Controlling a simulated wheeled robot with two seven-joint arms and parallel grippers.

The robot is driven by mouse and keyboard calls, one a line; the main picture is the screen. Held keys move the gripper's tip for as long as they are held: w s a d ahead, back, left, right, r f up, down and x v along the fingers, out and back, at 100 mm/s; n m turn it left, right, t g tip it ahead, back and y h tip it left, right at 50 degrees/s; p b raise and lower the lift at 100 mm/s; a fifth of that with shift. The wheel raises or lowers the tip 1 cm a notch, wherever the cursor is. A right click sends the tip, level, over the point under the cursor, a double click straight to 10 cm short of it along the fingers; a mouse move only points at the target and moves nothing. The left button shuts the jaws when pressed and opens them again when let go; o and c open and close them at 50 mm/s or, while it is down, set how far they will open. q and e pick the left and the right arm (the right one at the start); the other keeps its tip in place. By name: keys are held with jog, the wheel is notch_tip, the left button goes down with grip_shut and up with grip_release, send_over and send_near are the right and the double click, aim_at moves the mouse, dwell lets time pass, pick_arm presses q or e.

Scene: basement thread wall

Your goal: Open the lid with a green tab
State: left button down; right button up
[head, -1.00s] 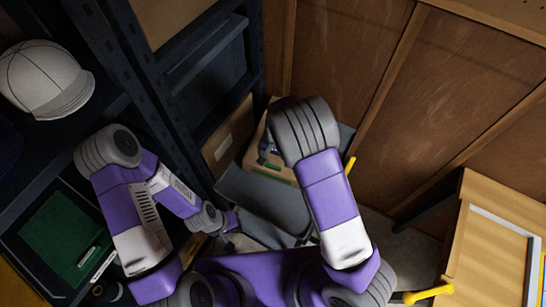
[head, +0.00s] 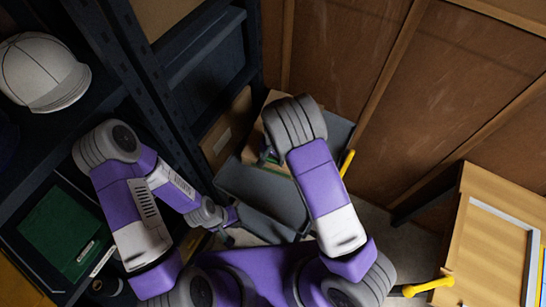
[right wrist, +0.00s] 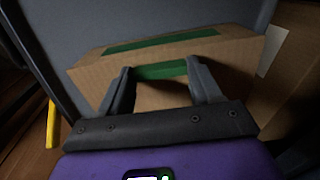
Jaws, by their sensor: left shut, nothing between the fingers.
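A brown cardboard box (right wrist: 235,55) with green strips lies in front of my right gripper (right wrist: 160,72) in the right wrist view. One green strip (right wrist: 160,42) runs along its upper face, and a green tab (right wrist: 160,69) shows between the fingers. The fingers are apart, and I see nothing clamped. In the head view the box (head: 254,146) is mostly hidden behind my right arm, with my right gripper (head: 267,156) over its near side. My left gripper (head: 232,216) is shut and empty, lower left of the box, near the shelf.
The box rests on a grey flat surface (head: 262,195) with a yellow bar (head: 347,163) at its side. A dark shelf rack at left holds a white cap (head: 43,72) and a green item (head: 60,230). A wooden bench (head: 480,240) stands at right, before a wooden wall (head: 350,60).

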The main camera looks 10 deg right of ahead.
jog(key=c, duration=0.6)
jog(key=w+d+r+g+p, duration=0.1)
jog(key=w+r+p, duration=0.1)
jog(key=r, duration=0.4)
jog(key=w+d+r+p, duration=0.2)
jog(key=r+p, duration=0.2)
jog(key=r, duration=0.2)
jog(key=w+d+r+g+y+p, duration=0.1)
jog(key=w+r+p, duration=0.2)
jog(key=r, duration=0.3)
jog(key=shift+d+r+g, duration=0.25)
jog(key=shift+g, duration=0.05)
jog(key=shift+c, duration=0.2)
jog(key=o, duration=1.5)
jog(key=v, duration=0.7)
jog(key=shift+d+r, duration=0.1)
jog(key=shift+r, duration=0.15)
